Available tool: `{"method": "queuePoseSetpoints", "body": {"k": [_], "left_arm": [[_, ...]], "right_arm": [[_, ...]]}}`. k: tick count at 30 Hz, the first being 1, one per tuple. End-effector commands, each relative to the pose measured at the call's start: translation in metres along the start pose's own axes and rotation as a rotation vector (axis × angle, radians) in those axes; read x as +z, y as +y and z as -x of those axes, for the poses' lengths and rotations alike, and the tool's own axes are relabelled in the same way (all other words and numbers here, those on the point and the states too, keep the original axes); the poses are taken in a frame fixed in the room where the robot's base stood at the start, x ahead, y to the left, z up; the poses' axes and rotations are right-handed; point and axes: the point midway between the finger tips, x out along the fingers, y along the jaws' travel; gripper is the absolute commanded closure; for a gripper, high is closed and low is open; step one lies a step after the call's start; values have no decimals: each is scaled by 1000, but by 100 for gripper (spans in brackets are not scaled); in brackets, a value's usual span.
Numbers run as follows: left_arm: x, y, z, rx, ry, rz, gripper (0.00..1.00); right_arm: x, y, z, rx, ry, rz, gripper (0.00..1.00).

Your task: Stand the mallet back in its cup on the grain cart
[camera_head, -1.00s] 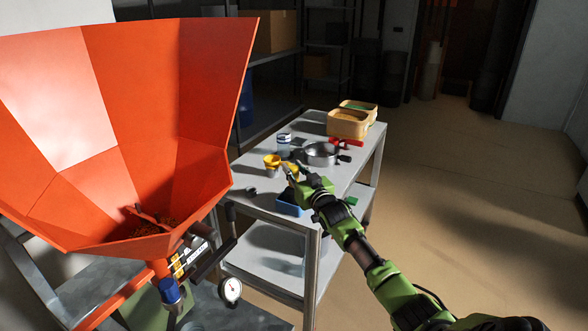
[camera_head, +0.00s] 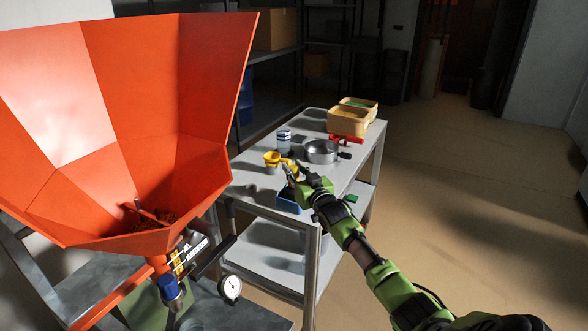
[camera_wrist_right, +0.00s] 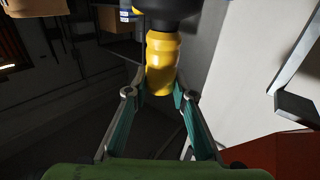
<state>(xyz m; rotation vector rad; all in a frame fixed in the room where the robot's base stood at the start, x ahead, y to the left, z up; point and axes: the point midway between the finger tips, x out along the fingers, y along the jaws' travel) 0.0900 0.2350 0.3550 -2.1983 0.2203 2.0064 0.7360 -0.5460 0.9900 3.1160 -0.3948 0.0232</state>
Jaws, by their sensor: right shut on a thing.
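My right gripper (camera_head: 291,170) is over the near part of the grain cart (camera_head: 258,180) in the head view. In the right wrist view, my right gripper (camera_wrist_right: 160,82) is shut on a yellow piece (camera_wrist_right: 163,62) with a black part (camera_wrist_right: 168,18) at its far end, which I take to be the mallet. In the head view the mallet is mostly hidden by the gripper. A yellow cup-like thing (camera_head: 272,158) stands on the cart just left of the gripper. Whether it is the mallet's cup, I cannot tell. My left gripper is out of view.
A metal pan (camera_head: 321,152), a white and blue can (camera_head: 284,138), tan bins (camera_head: 347,123) and a blue tray (camera_head: 288,203) are on the cart. A large orange hopper (camera_head: 120,120) stands at left. Floor at right is clear.

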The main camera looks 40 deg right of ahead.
Motion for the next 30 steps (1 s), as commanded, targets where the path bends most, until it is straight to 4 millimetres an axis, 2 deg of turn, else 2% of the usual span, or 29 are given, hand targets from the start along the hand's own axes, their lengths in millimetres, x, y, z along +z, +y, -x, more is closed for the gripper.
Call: {"method": "queuePoseSetpoints", "body": {"k": [8, 9, 11, 19, 21, 22, 30], "left_arm": [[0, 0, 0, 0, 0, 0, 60], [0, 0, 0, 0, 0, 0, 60], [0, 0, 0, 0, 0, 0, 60], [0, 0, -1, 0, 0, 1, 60], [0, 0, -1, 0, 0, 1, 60], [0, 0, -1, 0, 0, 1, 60], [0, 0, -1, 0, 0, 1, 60]], "right_arm": [[-2, 0, 0, -1, 6, 0, 100], [-2, 0, 0, -1, 6, 0, 74], [-2, 0, 0, 0, 5, 0, 59], [0, 0, 0, 0, 2, 0, 57], [3, 0, 0, 0, -4, 0, 39], [3, 0, 0, 0, -4, 0, 38], [2, 0, 0, 0, -1, 0, 38]]}}
